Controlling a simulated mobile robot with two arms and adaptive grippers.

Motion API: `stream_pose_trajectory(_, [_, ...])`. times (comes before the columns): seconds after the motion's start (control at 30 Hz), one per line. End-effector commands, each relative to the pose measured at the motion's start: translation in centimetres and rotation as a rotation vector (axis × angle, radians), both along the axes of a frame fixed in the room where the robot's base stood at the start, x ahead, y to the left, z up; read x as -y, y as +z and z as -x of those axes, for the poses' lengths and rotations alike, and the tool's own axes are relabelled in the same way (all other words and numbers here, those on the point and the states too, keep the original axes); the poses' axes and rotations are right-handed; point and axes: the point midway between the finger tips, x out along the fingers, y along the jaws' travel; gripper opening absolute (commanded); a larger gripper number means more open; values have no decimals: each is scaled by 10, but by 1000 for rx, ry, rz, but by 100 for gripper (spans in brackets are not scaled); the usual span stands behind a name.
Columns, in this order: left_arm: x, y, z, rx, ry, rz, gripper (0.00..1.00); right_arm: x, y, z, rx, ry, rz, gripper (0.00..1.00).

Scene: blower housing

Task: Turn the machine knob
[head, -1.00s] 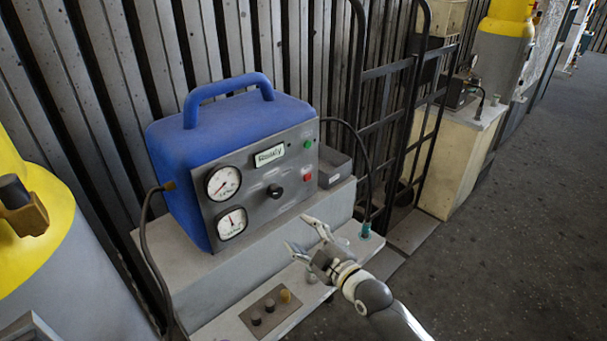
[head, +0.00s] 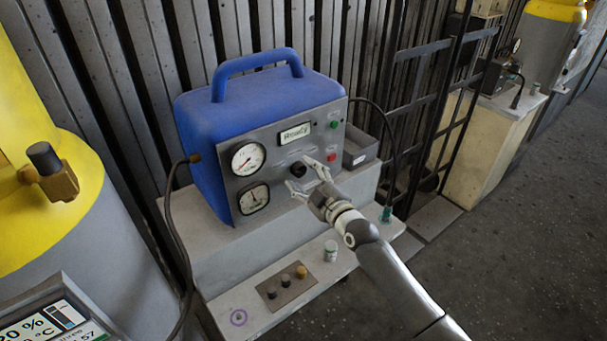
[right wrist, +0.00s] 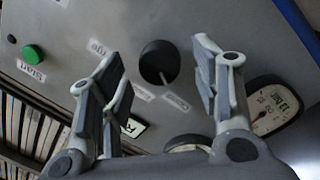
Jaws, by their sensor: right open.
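The blue machine (head: 262,92) with a grey front panel stands on a light grey stepped bench. Its black round knob (head: 298,169) sits mid-panel, below a small display and right of two dials. In the right wrist view the knob (right wrist: 159,62) shows between and beyond the fingers, with a pale pointer line. My right gripper (head: 309,178) is open and empty in front of the panel, close to the knob; it also shows in the right wrist view (right wrist: 158,85). I cannot tell the exact gap, but the fingers do not appear closed on the knob. My left gripper is not in view.
A green button (head: 334,125) and a red button (head: 331,157) lie right of the knob. A hose (head: 386,130) runs down at the machine's right. A small jar (head: 330,251) and a plate of small knobs (head: 287,287) are on the lower step. A yellow cylinder (head: 45,215) stands at left.

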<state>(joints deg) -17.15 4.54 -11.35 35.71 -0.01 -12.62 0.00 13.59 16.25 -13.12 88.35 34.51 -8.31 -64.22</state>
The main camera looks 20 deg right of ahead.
Motion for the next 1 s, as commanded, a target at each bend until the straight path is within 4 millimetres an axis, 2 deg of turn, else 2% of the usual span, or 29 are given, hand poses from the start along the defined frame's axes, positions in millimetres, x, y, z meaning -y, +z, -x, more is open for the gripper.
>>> stream_pose_trajectory(0.13, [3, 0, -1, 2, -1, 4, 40, -2, 0, -7, -1, 1, -1, 57])
stream_pose_trajectory(0.43, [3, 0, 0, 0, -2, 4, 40, -3, 0, -8, -1, 1, 0, 57])
stream_pose_trajectory(0.8, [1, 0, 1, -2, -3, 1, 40, -3, 0, -8, -1, 1, 0, 11])
stream_pose_trajectory(1.0, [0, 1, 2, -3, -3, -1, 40, -2, 0, -8, -6, 0, -12, 11])
